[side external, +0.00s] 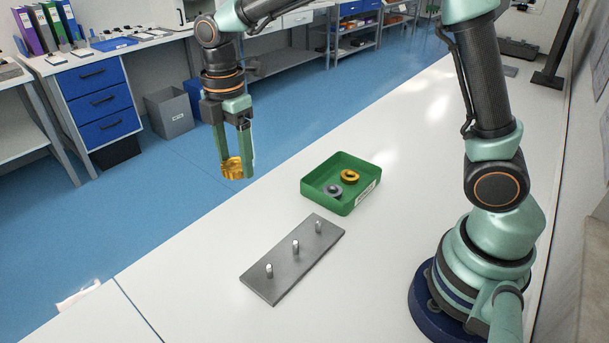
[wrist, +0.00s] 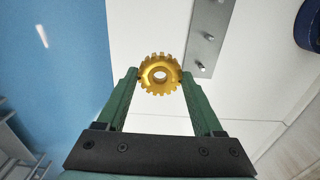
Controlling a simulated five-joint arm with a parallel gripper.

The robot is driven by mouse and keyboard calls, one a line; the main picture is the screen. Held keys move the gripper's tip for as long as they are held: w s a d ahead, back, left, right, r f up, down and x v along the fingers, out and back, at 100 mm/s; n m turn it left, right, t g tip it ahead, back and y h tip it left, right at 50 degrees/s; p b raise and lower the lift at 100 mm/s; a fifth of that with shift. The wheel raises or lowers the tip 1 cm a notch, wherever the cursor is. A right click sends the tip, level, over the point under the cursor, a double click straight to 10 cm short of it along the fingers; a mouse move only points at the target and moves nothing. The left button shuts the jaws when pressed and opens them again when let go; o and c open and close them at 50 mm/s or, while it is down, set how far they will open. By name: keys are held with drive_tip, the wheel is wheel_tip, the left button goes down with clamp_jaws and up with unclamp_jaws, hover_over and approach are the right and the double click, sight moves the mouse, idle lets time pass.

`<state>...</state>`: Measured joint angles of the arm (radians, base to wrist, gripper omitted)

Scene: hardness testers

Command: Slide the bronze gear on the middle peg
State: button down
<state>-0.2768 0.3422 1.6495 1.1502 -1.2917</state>
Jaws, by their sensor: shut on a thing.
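My gripper (side external: 234,172) is shut on a golden bronze-coloured gear (side external: 231,166), held in the air left of the green tray. In the wrist view the toothed gear (wrist: 150,86) with its centre hole sits between my fingertips (wrist: 160,76). A flat grey plate (side external: 272,287) lies on the table, right of and below my gripper in the side view, with three upright silver pegs. The middle peg (side external: 295,246) is bare, as are the near peg (side external: 269,271) and the far peg (side external: 318,227). Part of the plate (wrist: 203,30) shows in the wrist view, apart from the gear.
A green tray (side external: 313,197) stands on the white table behind the plate. It holds another golden gear (side external: 349,176) and a grey gear (side external: 334,190). The table around plate and tray is clear. The blue floor (side external: 190,200) lies beyond the table's left edge.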

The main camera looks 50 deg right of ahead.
approach(295, 242)
drive_tip(key=shift+f, duration=2.7)
drive_tip(key=shift+f, duration=2.05)
idle(0.9)
unclamp_jaws()
drive_tip(key=shift+r, duration=0.1)
wheel_tip(295, 242, up, 12)
idle(0.6)
